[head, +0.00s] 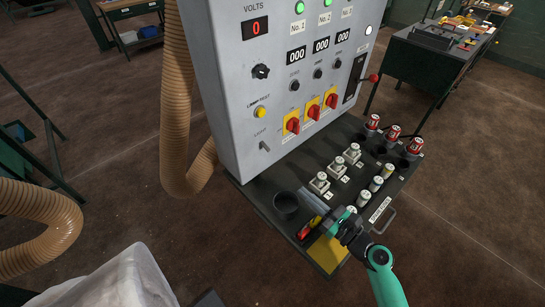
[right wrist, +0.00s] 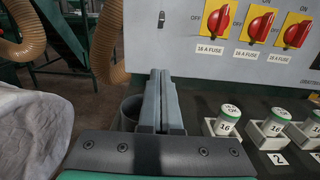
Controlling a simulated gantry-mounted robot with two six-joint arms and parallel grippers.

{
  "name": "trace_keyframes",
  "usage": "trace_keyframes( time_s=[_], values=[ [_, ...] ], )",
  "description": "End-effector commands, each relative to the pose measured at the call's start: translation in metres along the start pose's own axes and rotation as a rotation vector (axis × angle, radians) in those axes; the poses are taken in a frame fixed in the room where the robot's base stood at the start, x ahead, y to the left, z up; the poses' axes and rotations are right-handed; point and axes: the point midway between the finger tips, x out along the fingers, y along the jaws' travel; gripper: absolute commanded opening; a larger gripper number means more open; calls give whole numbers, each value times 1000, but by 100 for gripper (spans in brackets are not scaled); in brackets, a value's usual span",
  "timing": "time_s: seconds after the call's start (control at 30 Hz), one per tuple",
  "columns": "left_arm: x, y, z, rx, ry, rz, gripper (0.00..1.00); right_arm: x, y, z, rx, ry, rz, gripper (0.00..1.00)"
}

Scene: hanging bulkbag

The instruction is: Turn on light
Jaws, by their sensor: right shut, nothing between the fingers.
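The grey control panel (head: 225,85) has a red voltage display (head: 255,28) reading 0, green lamps (head: 299,7) at its top and a lit white lamp (head: 368,29). Red rotary switches on yellow plates (head: 313,111) sit low on it; they also show in the right wrist view (right wrist: 260,25), marked OFF and 16 A FUSE. A yellow button (head: 260,112) is at its lower left. A red-knobbed lever (head: 373,78) is on the right side. My right gripper (head: 305,194) is shut and empty above the shelf, fingers near the black cup; its fingers fill the middle of the right wrist view (right wrist: 160,76). My left gripper is out of view.
The dark shelf (head: 263,190) carries a black cup (head: 286,203), white fuse holders (head: 337,167), green-and-white fuses (head: 376,184) and red-and-white ones (head: 373,122). A tan hose (head: 180,110) hangs left of the panel. A white bag (head: 110,280) is at lower left.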

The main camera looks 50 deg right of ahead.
Motion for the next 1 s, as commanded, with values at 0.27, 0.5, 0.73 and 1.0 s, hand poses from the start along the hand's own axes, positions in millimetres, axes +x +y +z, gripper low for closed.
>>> trace_keyframes(
  time_s=[0.27,0.5,0.73,1.0],
  values=[
    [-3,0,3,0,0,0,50,64,1,0,-2,-3,4,0],
    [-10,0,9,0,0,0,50,116,1,-1,-2,-3,3,0],
    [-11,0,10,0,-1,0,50,157,1,11,-2,-3,1,0],
    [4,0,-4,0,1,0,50,144,0,38,-1,0,0,0]
  ],
)
